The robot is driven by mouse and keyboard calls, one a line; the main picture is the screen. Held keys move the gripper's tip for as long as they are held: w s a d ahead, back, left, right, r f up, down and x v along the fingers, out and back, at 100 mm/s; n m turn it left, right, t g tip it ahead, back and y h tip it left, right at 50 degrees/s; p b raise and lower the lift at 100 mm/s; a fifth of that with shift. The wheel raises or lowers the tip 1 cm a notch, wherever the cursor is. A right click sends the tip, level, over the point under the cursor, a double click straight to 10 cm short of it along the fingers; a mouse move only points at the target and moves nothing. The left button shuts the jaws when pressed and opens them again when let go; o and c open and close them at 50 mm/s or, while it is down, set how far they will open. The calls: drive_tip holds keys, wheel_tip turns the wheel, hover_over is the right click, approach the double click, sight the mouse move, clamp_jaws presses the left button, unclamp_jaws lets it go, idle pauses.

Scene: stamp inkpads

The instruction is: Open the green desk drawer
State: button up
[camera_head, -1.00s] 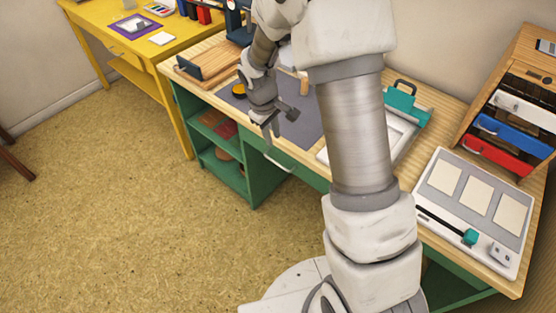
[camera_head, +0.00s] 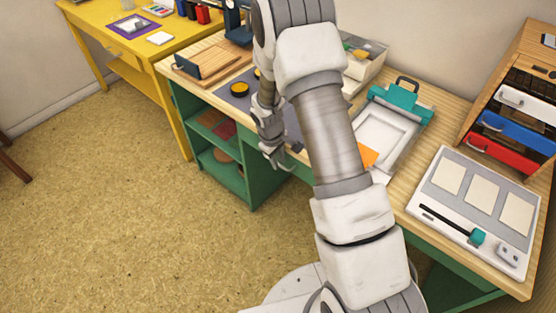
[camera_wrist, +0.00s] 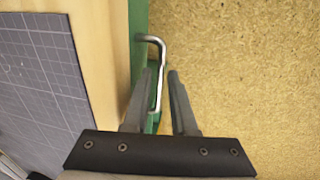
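The green desk drawer (camera_head: 302,171) is in the front of the desk, under its pale wooden top, and looks closed. Its bent metal handle (camera_wrist: 157,70) shows clearly in the wrist view, beside the green desk edge (camera_wrist: 138,28). My gripper (camera_wrist: 160,74) is open, with one finger on each side of the handle bar in that view. The bar appears between the fingers, closer to the left one; I cannot tell whether they touch. In the head view my gripper (camera_head: 276,158) is at the desk's front edge and hides part of the handle.
A grey gridded mat (camera_wrist: 40,75) lies on the desktop. Green open shelves (camera_head: 222,160) stand left of the drawer. A teal-clamped frame (camera_head: 398,105) and a tray with three pale cards (camera_head: 442,180) are to the right. The floor before the desk is clear.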

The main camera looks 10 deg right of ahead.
clamp_jaws()
idle(1.4)
